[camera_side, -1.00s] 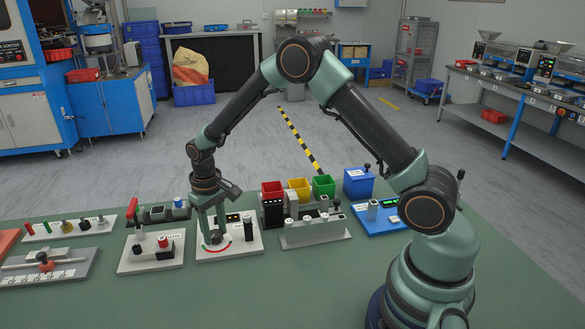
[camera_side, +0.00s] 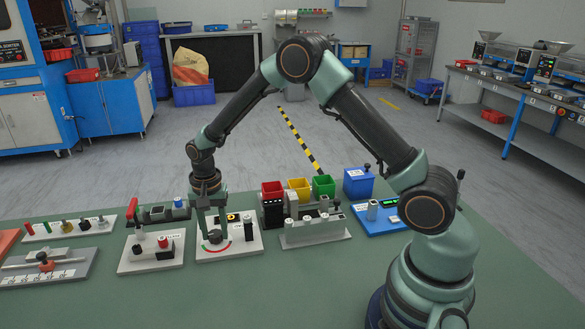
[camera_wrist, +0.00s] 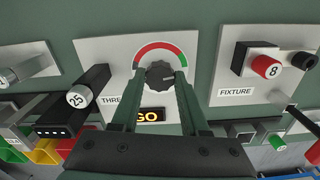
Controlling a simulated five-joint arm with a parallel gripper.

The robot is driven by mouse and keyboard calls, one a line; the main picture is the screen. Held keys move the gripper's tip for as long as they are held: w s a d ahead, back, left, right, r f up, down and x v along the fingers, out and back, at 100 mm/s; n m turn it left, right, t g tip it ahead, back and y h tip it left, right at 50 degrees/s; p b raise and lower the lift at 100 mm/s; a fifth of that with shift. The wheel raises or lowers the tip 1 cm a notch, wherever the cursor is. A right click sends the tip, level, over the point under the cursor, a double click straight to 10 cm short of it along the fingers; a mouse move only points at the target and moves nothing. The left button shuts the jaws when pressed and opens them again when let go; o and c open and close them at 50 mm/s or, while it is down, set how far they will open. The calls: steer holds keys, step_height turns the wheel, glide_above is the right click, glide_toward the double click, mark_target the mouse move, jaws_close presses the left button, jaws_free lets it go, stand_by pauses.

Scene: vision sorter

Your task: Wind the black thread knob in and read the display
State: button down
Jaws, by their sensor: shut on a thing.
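The black thread knob (camera_wrist: 159,75) stands on a white plate (camera_wrist: 115,55) under a red and green arc scale. My gripper (camera_wrist: 161,80) points down over it with one finger on each side, shut on the knob. In the side view my gripper (camera_side: 214,233) is at the knob on the plate (camera_side: 240,245), with the knob partly hidden by the fingers. The display (camera_wrist: 151,114) sits on the same plate and reads "GO" in lit yellow letters, seen between my fingers. The plate's label is partly hidden and shows "THRE".
A fixture plate (camera_wrist: 243,91) with a red knob (camera_wrist: 265,66) marked 8 lies close on one side. Red, yellow and green bins (camera_side: 298,188) stand behind. The green bench front (camera_side: 250,295) is clear.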

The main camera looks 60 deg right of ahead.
mark_target(215, 233)
steer(key=shift+m, duration=0.5)
steer(key=shift+c, duration=2)
jaws_free()
step_height(215, 233, up, 12)
